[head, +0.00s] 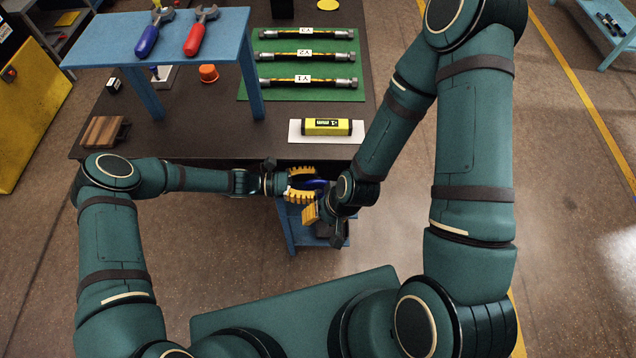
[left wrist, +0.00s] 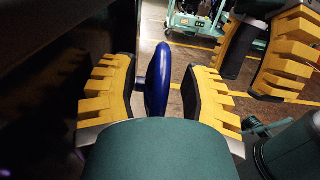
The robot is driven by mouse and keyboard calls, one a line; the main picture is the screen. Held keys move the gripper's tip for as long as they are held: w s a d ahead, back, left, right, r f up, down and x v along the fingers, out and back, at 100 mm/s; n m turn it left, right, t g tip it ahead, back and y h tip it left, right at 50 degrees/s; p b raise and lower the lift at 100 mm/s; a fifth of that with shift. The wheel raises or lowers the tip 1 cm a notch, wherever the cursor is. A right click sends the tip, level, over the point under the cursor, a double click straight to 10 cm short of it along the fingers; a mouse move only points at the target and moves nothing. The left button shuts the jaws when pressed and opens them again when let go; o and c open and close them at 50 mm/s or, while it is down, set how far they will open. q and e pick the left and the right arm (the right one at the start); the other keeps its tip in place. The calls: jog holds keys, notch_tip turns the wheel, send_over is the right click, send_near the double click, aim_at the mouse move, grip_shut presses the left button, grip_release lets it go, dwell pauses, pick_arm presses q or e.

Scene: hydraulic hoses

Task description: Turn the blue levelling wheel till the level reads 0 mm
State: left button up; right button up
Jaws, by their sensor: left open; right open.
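The blue levelling wheel (head: 317,184) is at the front edge of the dark table, partly hidden by my grippers. In the left wrist view the wheel (left wrist: 158,80) stands edge-on between the two yellow fingers of my left gripper (head: 301,184), which is open, with gaps on both sides. My right gripper (head: 318,208) is open and empty just below and right of the wheel; it also shows in the left wrist view (left wrist: 261,58). The yellow level (head: 327,127) lies on a white plate (head: 294,131); its display appears to read -1 mm.
A green mat (head: 247,88) holds labelled hoses, including one marked Y1 (head: 285,81). A blue raised stand (head: 110,50) carries a blue-handled wrench (head: 148,38) and a red-handled wrench (head: 194,40). An orange cap (head: 208,72) and a wooden block (head: 103,131) are on the table (head: 190,125).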

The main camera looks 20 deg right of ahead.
pick_arm(q)
jog(key=shift+x, duration=0.9)
grip_shut()
jog(key=shift+f+b, duration=0.15)
jog(key=shift+b, duration=0.4)
jog(key=h+b, duration=0.2)
jog(key=b, duration=0.2)
jog(key=g+h+b, duration=0.1)
jog(key=h+b, duration=0.1)
jog(key=b, duration=0.2)
jog(key=shift+w+a+f+h, duration=0.1)
jog(key=shift+a+f+h, duration=0.1)
jog(key=shift+a+h, duration=0.2)
jog(key=shift+a+r+g+h+b, duration=0.1)
jog(key=shift+r+g+h+b, duration=0.15)
jog(key=shift+b, duration=0.3)
